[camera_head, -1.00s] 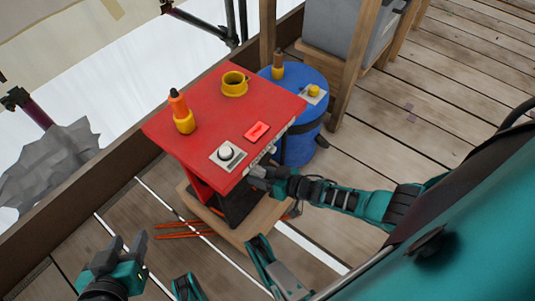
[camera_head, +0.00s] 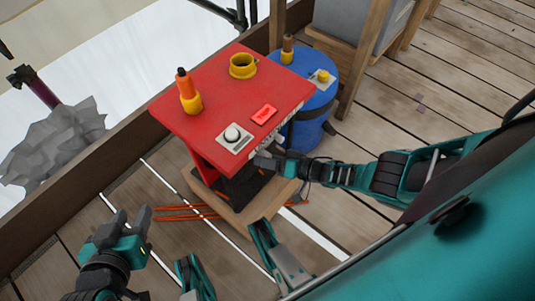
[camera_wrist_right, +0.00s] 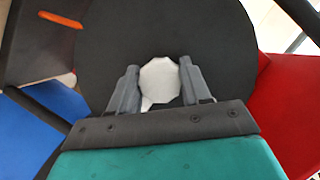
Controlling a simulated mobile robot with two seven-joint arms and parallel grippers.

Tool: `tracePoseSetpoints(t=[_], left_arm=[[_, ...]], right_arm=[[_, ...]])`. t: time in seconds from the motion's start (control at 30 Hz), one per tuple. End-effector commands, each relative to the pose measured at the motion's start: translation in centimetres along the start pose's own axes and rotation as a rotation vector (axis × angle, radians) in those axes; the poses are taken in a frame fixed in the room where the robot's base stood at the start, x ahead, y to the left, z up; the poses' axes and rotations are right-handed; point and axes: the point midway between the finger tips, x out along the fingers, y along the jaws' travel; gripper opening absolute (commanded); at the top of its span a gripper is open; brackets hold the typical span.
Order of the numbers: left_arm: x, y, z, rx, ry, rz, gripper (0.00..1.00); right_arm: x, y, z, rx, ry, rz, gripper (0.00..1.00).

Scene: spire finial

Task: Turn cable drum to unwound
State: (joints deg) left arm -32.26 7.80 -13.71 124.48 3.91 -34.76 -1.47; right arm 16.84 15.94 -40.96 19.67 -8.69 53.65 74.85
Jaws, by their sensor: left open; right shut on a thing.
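A black disc (camera_wrist_right: 225,40) with a pale many-sided knob (camera_wrist_right: 160,80) at its centre fills the middle of the right wrist view; it looks like the cable drum. My right gripper (camera_wrist_right: 160,84) is shut on the knob, one finger on each side. In the head view my right gripper (camera_head: 262,161) is beside the near edge of the red-topped stand (camera_head: 215,80), with dark parts below it; the knob is hidden there. I cannot tell how far the drum is turned. My left gripper (camera_head: 132,218) is open and empty, at lower left, apart from the stand.
The red top carries an orange-and-yellow tool (camera_head: 189,92), a yellow cup (camera_head: 243,66), a white knob plate (camera_head: 233,137) and a red switch (camera_head: 264,113). A blue barrel (camera_head: 320,105) stands behind right. Orange rods (camera_head: 180,212) lie on the planks. Planks at right are free.

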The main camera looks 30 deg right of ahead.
Motion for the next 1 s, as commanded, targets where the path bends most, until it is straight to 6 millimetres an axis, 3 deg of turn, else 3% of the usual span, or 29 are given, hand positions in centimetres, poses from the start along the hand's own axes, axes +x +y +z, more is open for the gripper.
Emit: tracePoseSetpoints(t=[0.37,0.4,0.63,1.0], left_arm=[[-0.02,0.00,0.14,-0.001,-0.003,0.000,0.43],[-0.03,0.01,0.19,-0.001,-0.004,0.000,0.43],[-0.12,0.05,0.50,-0.003,-0.010,0.000,0.43],[-0.13,0.03,0.51,-0.003,-0.011,0.000,0.43]], right_arm=[[0.33,-0.24,-0.49,0.011,0.012,-0.008,0.00],[0.33,-0.24,-0.50,0.011,0.013,-0.008,0.50],[0.24,-0.16,-0.36,0.008,0.009,-0.006,0.72],[0.06,-0.07,-0.16,0.006,0.004,-0.003,0.73]])
